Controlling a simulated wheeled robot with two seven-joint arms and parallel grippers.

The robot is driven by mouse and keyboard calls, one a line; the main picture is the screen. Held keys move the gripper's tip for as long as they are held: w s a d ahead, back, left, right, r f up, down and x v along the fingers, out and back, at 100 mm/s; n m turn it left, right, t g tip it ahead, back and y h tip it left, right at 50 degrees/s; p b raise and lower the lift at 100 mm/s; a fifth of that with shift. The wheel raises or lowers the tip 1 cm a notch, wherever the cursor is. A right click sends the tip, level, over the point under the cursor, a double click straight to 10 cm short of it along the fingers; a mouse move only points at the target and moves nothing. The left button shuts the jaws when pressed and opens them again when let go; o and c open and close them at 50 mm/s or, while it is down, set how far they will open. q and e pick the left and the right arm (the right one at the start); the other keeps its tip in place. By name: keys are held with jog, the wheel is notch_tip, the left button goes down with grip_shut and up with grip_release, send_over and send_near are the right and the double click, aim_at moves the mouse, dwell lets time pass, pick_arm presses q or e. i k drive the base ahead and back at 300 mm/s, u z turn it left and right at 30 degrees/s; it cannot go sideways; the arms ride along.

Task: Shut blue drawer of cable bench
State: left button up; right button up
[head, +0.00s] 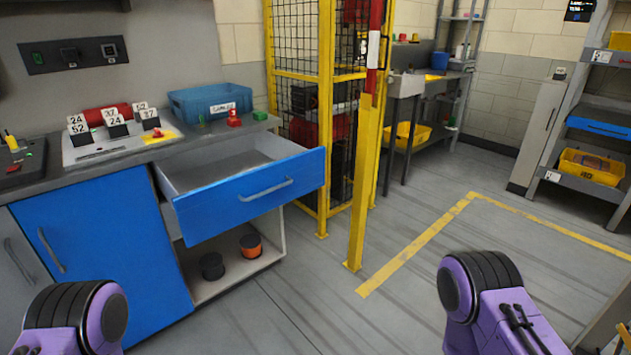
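The blue drawer (249,194) of the cable bench (142,155) is pulled well out, and its grey inside looks empty. A grey bar handle (265,190) runs across its front. Under the drawer is an open shelf with a black spool (212,266) and an orange spool (251,245). Purple and black parts of my two arms show at the bottom left and bottom right, both apart from the drawer. Neither gripper's fingers are in the picture.
A blue cabinet door (103,247) is left of the drawer. The benchtop holds a blue bin (210,102) and numbered cards (108,120). A yellow post (361,185) and mesh cage (309,90) stand close right of the drawer. The floor (330,310) in front is clear.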

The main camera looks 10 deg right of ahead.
aim_at(212, 191)
jog(key=z, duration=0.55)
jog(key=i, duration=1.4)
jog(key=u, duration=0.9)
jog(key=i, duration=0.25)
jog(key=z, duration=0.2)
jog(key=k, duration=1.2)
jog(key=u, duration=0.45)
jog(key=i, duration=0.75)
jog(key=u, duration=0.5)
